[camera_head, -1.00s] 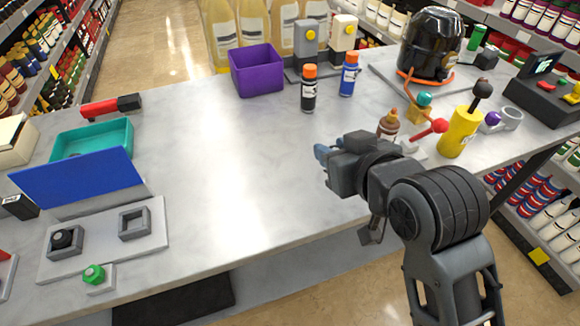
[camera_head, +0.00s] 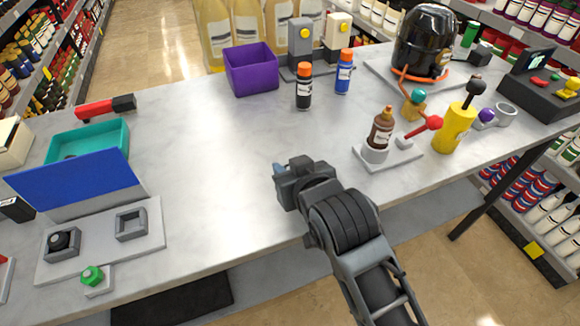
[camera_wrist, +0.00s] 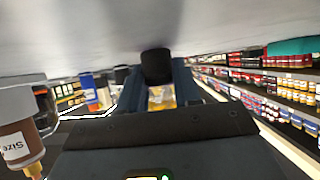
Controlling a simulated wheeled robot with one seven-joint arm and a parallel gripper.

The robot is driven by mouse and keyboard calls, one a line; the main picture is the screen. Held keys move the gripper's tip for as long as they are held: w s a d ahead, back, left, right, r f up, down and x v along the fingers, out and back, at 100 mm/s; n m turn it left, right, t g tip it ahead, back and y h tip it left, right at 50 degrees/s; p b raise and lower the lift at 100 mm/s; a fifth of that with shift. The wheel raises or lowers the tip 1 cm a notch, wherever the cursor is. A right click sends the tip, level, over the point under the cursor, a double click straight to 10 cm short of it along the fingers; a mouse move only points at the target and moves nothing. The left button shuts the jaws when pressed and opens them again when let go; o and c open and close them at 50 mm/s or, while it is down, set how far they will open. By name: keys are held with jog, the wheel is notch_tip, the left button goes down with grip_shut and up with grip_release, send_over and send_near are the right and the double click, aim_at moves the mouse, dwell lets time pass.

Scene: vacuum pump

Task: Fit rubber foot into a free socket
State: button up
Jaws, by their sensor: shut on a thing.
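My gripper (camera_head: 281,172) is over the front middle of the table, pointing left. In the wrist view, the gripper (camera_wrist: 158,72) is shut on a black rubber foot (camera_wrist: 156,64), a short dark cylinder between the fingertips. The head view does not clearly show the held foot. A light grey plate (camera_head: 91,262) lies at the front left of the table, with two square grey sockets. The left socket (camera_head: 62,253) has a black round part in it. The right socket (camera_head: 131,224) looks empty. My gripper is apart from the plate, to its right.
A blue panel (camera_head: 78,184) stands behind the plate, with a teal tray (camera_head: 88,142) beyond. A green nut-like part (camera_head: 92,276) sits in front of the plate. A brown bottle (camera_head: 381,130) stands right of my gripper. The table (camera_head: 215,165) between gripper and plate is clear.

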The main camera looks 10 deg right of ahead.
jog(key=o, duration=1)
jog(key=shift+f, duration=0.1)
jog(key=shift+r, duration=0.2)
jog(key=v, duration=1.2)
jog(key=shift+d+f, duration=0.1)
